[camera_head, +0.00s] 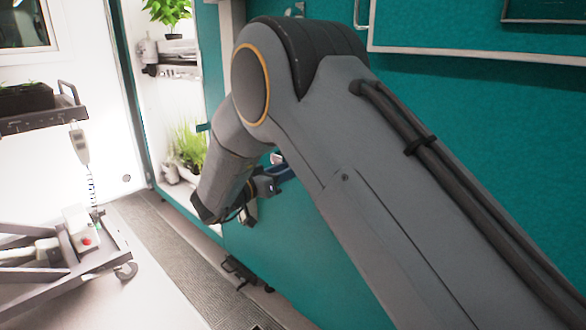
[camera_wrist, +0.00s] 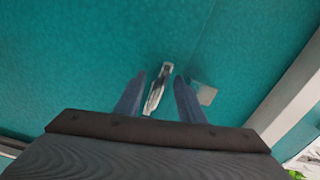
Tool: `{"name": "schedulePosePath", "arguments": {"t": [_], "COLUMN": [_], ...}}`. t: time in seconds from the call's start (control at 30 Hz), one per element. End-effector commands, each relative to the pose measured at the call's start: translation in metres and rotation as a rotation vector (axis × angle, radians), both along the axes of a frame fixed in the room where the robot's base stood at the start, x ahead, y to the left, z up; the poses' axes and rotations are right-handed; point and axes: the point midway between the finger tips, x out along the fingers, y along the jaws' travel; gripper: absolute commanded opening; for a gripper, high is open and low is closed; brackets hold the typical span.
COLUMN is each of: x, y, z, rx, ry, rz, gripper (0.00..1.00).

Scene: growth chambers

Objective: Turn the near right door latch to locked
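The door latch (camera_wrist: 157,88) is a slim silver handle on the teal door (camera_wrist: 90,60). In the wrist view it leans slightly, its top toward the right. My gripper (camera_wrist: 160,82) has its two blue fingers on either side of the latch, with narrow gaps showing, so it looks open around it. Whether the fingertips touch it I cannot tell. A small pale plate (camera_wrist: 207,95) sits just right of the right finger. In the head view my gripper (camera_head: 272,181) is partly hidden by my arm against the teal panel, and a small pale piece (camera_head: 277,158) shows above it.
A lit chamber with shelves and green plants (camera_head: 187,148) stands open at left. A grey cart (camera_head: 60,260) with a red button stands further left. A pale frame edge (camera_wrist: 285,100) runs along the right of the wrist view. A dark grating strip (camera_head: 165,240) lies along the floor.

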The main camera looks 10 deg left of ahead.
Motion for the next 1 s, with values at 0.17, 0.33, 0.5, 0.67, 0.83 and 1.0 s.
{"name": "schedulePosePath", "arguments": {"t": [0.17,0.33,0.5,0.67,0.83,1.0], "x": [0.01,0.012,0.012,0.012,0.012,0.016], "y": [-0.007,-0.008,-0.008,-0.008,-0.008,-0.018], "z": [0.0,0.0,0.0,0.0,0.0,0.001], "rx": [-0.001,-0.001,-0.001,-0.001,-0.001,-0.017], "ry": [0.0,0.001,0.001,0.001,0.001,0.01], "rz": [-0.001,-0.002,-0.002,-0.002,-0.002,-0.014], "gripper": [0.36,0.36,0.22,0.0,0.0,0.0]}}
